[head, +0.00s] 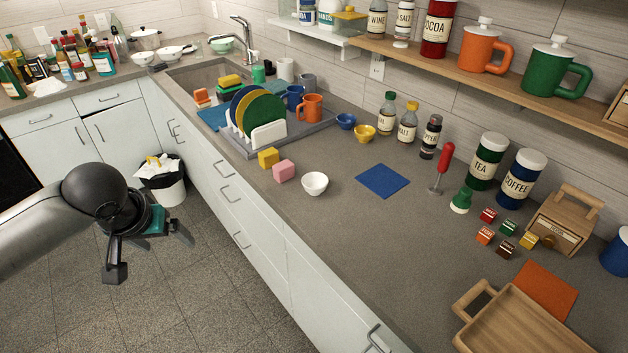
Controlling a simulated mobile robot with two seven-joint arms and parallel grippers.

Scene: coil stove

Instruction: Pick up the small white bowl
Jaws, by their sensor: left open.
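The small white bowl (315,184) stands upright on the grey counter, near its front edge. It is right of a pink block and left of a blue mat. My left gripper (150,254) hangs over the floor in front of the cabinets, to the left of the bowl and well apart from it. Its fingers are spread and nothing shows between them. My right gripper is outside the head view.
A pink block (284,171) and a yellow block (268,158) sit close left of the bowl. A dish rack with plates (258,112) stands behind them. A blue mat (383,181) lies to the right. Bare counter surrounds the bowl's front and right.

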